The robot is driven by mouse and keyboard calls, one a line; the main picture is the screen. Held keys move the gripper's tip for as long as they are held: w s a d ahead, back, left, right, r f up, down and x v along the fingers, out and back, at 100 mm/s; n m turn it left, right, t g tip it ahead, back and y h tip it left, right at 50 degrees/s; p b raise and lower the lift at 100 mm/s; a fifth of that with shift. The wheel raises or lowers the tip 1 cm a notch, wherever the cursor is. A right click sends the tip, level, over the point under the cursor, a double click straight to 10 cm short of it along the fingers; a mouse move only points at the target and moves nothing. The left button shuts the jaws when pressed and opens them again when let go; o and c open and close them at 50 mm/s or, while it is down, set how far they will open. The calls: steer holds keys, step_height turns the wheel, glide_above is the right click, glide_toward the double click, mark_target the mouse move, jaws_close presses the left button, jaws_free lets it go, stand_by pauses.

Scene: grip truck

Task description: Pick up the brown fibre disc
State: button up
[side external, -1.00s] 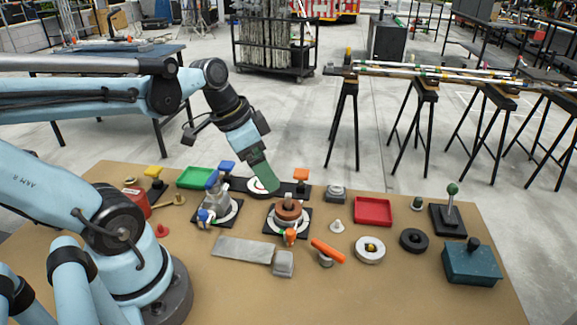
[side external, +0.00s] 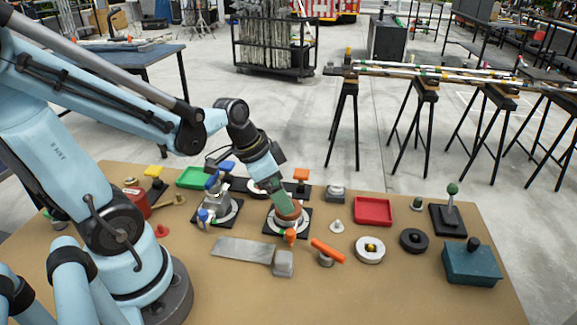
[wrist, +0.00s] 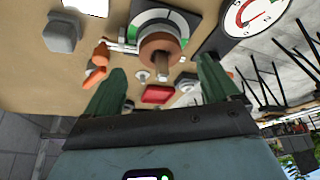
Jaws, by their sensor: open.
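The brown fibre disc (side external: 291,215) sits on a round pale fixture on a black square base (side external: 270,231), in the middle of the table. In the wrist view the brown disc (wrist: 160,47) shows at upper centre, with a short post at its middle, in front of a ring with a green band (wrist: 165,18). My gripper (side external: 282,204) is tilted down over the disc from the upper left and hides part of it. In the wrist view my two green fingers (wrist: 168,88) are spread apart with nothing between them; I cannot tell if they touch the disc.
A similar fixture with a blue top (side external: 213,186) stands left of the disc. An orange-topped post (side external: 301,176) rises just behind. An orange-capped piece (side external: 290,236) stands close in front. A red tray (side external: 373,211) lies right. The front table area is mostly clear.

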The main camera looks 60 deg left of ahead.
steer(key=shift+x, duration=2.15)
steer(key=shift+w, duration=0.1)
steer(key=c, duration=1.1)
